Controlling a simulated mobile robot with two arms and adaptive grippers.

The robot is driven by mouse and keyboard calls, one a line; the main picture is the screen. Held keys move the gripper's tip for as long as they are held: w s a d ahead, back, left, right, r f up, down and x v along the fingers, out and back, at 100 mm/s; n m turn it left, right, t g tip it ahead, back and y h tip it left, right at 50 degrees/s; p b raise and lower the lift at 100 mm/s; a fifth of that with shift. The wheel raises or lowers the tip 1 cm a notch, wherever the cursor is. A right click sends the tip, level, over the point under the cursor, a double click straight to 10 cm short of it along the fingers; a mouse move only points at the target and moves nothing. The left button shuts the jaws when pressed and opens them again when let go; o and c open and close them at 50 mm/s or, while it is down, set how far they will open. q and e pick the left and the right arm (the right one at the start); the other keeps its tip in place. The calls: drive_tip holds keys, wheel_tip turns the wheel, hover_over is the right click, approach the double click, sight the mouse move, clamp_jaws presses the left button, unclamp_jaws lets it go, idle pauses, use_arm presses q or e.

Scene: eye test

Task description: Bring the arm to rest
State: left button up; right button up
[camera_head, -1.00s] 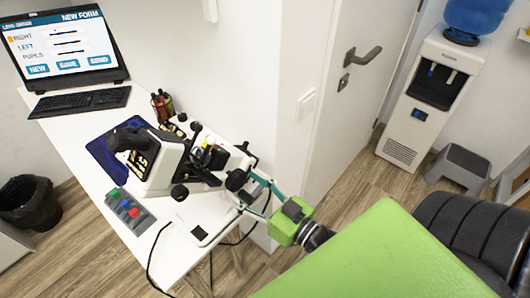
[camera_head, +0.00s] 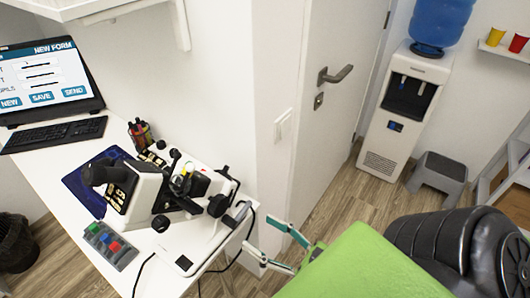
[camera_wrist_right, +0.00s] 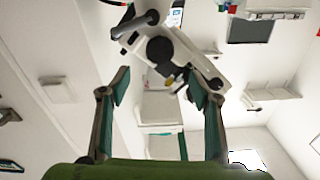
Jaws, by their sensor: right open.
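My right gripper (camera_head: 258,235) is open, with its two teal-padded fingers apart and nothing between them. It is off the right end of the white table (camera_head: 55,165), near the floor side of the black-and-white eye-test device (camera_head: 145,192). In the right wrist view the open fingers (camera_wrist_right: 158,85) frame the device (camera_wrist_right: 185,50) beyond them, with a gap in between. My green right arm fills the lower right of the head view and hides the gripper's base. My left gripper is not in view.
A keypad (camera_head: 112,245), pen cup (camera_head: 140,133), keyboard (camera_head: 55,134) and screen (camera_head: 48,80) are on the table. A door (camera_head: 335,90), water cooler (camera_head: 405,105), grey step stool (camera_head: 438,178) and black padded chair (camera_head: 450,250) stand right. Floor shows between table and stool.

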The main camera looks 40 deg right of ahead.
drive_tip(key=s+d+f+g+h, duration=0.1)
drive_tip(key=s+d+f+g, duration=0.15)
drive_tip(key=f, duration=0.95)
drive_tip(key=s+d+f+g+h, duration=0.1)
drive_tip(key=s+f+g, duration=0.15)
drive_tip(key=f, duration=0.95)
drive_tip(key=s+d+f+g+h, duration=0.2)
drive_tip(key=f+g, duration=0.1)
drive_tip(key=f, duration=0.8)
drive_tip(key=s+a+f+g, duration=0.3)
drive_tip(key=s+f+g, duration=0.1)
drive_tip(key=s+f, duration=0.5)
drive_tip(key=s+a+f+n+g, duration=0.1)
drive_tip(key=s+f+g, duration=0.3)
drive_tip(key=s+f, duration=0.4)
drive_tip(key=shift+s+a+f+h, duration=0.35)
drive_tip(key=shift+a+f, duration=0.35)
drive_tip(key=shift+a, duration=0.2)
